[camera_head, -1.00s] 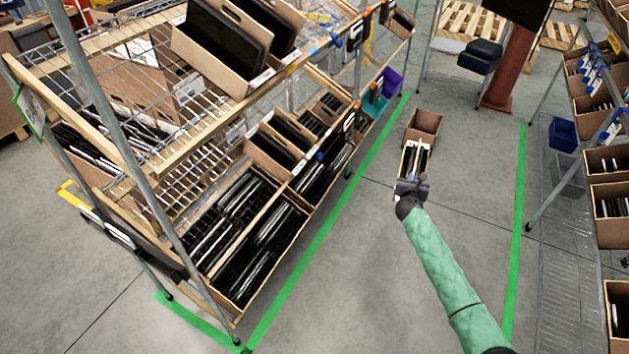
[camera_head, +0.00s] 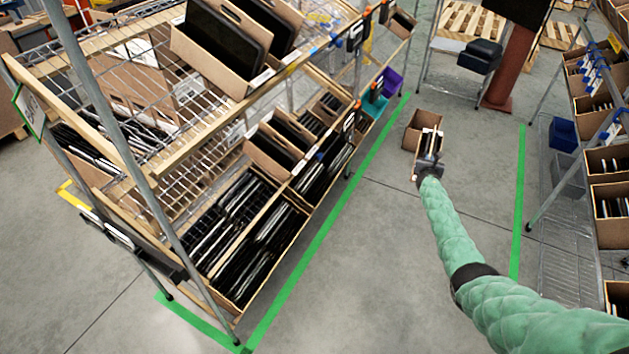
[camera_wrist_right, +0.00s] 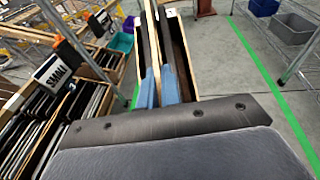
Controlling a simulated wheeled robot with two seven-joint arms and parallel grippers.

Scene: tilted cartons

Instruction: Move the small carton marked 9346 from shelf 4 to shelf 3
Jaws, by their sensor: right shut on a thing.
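My right gripper (camera_head: 428,162) is stretched out over the aisle floor, shut on a narrow tan carton (camera_head: 431,137) with dark, thin contents. In the right wrist view the blue fingertips (camera_wrist_right: 158,88) are closed at the wall of this carton (camera_wrist_right: 181,55), which extends away from the gripper. The carton's marking cannot be read, so I cannot tell whether it is 9346. The left rack (camera_head: 187,143) has a tilted upper level and a lower level with filled cartons. The shelf numbers cannot be read. My left gripper is not in view.
An open brown box (camera_head: 412,134) is just behind the held carton. A right-hand rack (camera_head: 570,215) holds cartons and blue bins. Green floor tape (camera_head: 330,222) borders the left rack. The aisle floor between the racks is mostly clear. A SMALL sign (camera_wrist_right: 55,72) shows in the wrist view.

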